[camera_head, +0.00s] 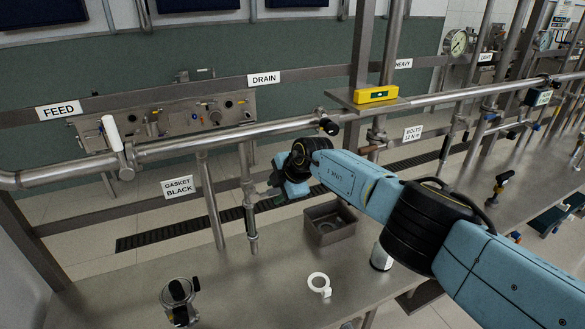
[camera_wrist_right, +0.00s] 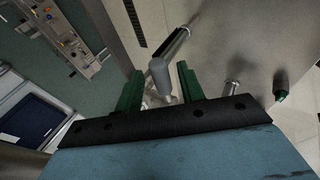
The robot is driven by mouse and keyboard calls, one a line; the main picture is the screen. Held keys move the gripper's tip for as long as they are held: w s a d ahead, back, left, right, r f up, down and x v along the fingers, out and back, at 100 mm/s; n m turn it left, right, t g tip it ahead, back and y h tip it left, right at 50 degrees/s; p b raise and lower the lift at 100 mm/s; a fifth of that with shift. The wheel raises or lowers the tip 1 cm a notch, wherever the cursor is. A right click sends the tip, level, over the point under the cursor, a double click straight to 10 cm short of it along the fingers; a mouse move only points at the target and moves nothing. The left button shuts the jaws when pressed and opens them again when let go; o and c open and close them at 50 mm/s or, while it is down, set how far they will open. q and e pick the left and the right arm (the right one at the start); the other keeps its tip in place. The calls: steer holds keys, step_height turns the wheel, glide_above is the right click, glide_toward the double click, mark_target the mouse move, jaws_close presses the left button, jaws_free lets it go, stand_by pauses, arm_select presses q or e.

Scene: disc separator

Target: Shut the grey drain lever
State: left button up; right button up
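The grey drain lever (camera_wrist_right: 158,76) stands as a rounded grey handle between the two green fingers of my right gripper (camera_wrist_right: 158,84) in the right wrist view. A gap shows on both sides of it, so the fingers are open around it and not closed on it. In the head view my right gripper (camera_head: 272,188) is beside the vertical drain pipe (camera_head: 248,200), below the DRAIN sign (camera_head: 263,78). The lever is hard to make out there, small and partly behind the gripper. My left gripper is not in view.
A white-handled lever (camera_head: 111,133) stands on the feed pipe at left. A square metal basin (camera_head: 329,223), a white ring (camera_head: 319,284) and a clamp-like fitting (camera_head: 180,298) are on the steel bench. A yellow level (camera_head: 376,94) lies on a shelf above the arm.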

steer(key=p+v, duration=0.2)
steer(key=p, duration=0.1)
steer(key=shift+d+r, duration=0.1)
steer(key=shift+r, duration=0.2)
steer(key=shift+s+d+r+p, duration=0.15)
steer(key=shift+s+r+p, duration=0.05)
steer(key=shift+r+p, duration=0.1)
steer(key=p, duration=0.1)
glide_toward(277, 189)
steer(key=shift+v, duration=1.3)
